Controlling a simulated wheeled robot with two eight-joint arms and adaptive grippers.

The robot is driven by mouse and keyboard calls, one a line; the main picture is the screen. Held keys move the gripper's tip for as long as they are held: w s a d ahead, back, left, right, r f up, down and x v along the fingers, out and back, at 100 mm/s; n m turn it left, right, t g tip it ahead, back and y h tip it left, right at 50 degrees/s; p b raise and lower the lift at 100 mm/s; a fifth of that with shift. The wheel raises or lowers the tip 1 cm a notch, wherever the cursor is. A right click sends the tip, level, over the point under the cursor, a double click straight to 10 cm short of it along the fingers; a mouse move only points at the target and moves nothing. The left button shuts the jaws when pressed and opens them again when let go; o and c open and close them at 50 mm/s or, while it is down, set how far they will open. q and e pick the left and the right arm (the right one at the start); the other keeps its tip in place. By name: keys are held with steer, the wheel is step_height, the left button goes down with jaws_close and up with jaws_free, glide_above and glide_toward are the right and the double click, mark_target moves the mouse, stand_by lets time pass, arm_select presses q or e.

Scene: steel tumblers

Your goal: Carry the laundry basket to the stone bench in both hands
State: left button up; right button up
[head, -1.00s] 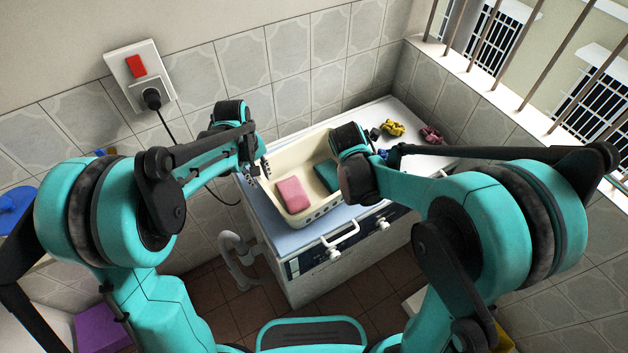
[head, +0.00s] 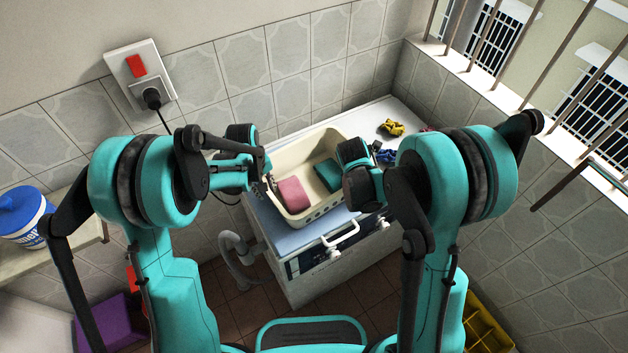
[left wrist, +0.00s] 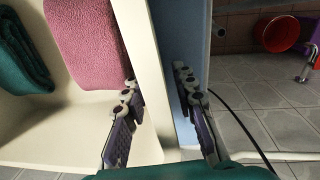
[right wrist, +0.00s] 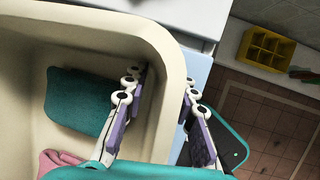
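The cream laundry basket (head: 324,138) stands on a white cabinet-like appliance with a pale blue front part. It holds a pink folded cloth (head: 289,193) and a teal folded cloth (head: 328,174). My left gripper (left wrist: 155,78) is open around the basket's left wall (left wrist: 150,60), one finger inside and one outside. My right gripper (right wrist: 161,84) is open around the opposite wall (right wrist: 176,70), one finger inside and one outside; its fingertips are hidden in the head view. Neither gripper visibly squeezes the wall. I cannot tell whether the pale ledge at the left is the stone bench.
The pale ledge (head: 75,240) carries a blue tub (head: 24,215). A purple container (head: 105,320) and a yellow crate (head: 485,330) are on the floor. Tiled walls enclose the back.

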arm_select(q)
jaws_close()
arm_select(e)
jaws_close()
arm_select(q)
steer(key=shift+r, duration=0.2)
arm_select(e)
steer(key=shift+r, duration=0.2)
